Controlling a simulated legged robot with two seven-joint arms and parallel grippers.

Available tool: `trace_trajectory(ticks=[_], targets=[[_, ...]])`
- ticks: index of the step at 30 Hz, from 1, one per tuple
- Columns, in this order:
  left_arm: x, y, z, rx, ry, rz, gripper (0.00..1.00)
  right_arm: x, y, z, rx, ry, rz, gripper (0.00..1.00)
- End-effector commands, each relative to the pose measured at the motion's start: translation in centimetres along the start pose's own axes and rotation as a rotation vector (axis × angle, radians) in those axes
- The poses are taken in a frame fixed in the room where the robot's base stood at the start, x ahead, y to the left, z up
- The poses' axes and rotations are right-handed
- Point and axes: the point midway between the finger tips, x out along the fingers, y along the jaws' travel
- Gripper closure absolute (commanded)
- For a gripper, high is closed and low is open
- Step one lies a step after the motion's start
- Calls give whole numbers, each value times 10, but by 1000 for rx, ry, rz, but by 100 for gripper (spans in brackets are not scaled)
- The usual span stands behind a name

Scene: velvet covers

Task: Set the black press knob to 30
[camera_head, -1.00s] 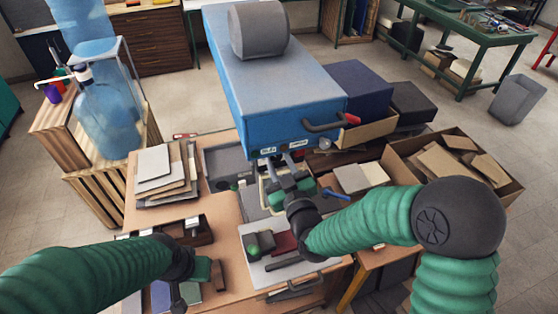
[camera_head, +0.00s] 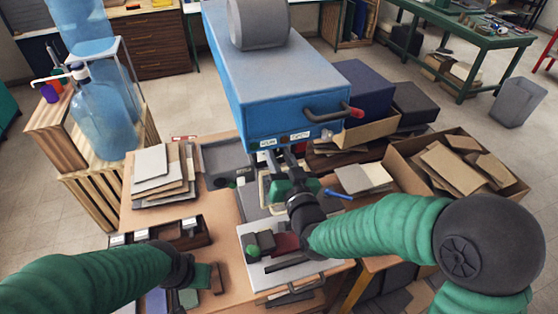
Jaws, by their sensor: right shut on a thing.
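The blue press (camera_head: 275,75) hangs over the bench at the centre, with white labels along its lower front edge. My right gripper (camera_head: 280,155) reaches up to that edge, just below the labels. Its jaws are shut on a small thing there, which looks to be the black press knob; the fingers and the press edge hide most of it. The knob's pointer and scale numbers are too small to read. My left gripper (camera_head: 208,280) is low at the left front, away from the press, and its jaws are unclear.
A dark handle with a red end (camera_head: 327,114) sticks out from the press front, right of my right gripper. Stacked sheets (camera_head: 163,172) lie on the left of the bench. An open box of boards (camera_head: 455,170) stands at right. A blue water bottle (camera_head: 103,120) stands at left.

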Motion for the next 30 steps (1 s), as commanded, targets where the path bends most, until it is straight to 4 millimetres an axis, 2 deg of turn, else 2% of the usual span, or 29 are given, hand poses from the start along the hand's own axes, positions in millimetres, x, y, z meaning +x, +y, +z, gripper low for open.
trace_trajectory(ticks=[1,12,30], targets=[[6,0,1,0,0,0,100,-1,2,8,38,-12,2,100],[17,0,4,0,0,0,100,-1,1,7,259,-15,3,100],[20,0,4,0,0,0,100,-2,1,7,322,-17,4,100]])
